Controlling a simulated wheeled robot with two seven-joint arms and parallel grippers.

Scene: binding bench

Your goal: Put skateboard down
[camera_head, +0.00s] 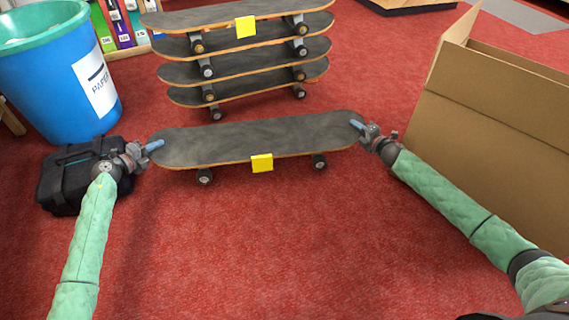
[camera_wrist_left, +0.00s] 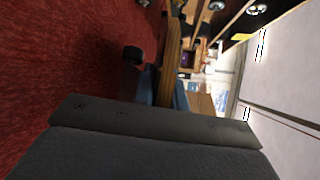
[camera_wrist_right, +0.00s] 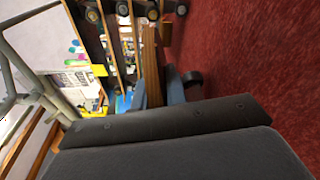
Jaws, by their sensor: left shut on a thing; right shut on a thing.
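A dark grey skateboard (camera_head: 255,138) with wooden edges and a yellow note (camera_head: 262,163) on its near side lies level across the middle of the head view, wheels down. My left gripper (camera_head: 152,147) is shut on its left end. My right gripper (camera_head: 358,126) is shut on its right end. The board's wooden edge shows between the fingers in the left wrist view (camera_wrist_left: 172,65) and in the right wrist view (camera_wrist_right: 150,70). I cannot tell whether its wheels touch the red carpet.
A stack of several skateboards (camera_head: 245,68) stands just behind. A blue bin (camera_head: 60,75) and a black bag (camera_head: 62,180) are at the left. A large cardboard box (camera_head: 490,130) stands at the right. The red carpet (camera_head: 270,250) in front is clear.

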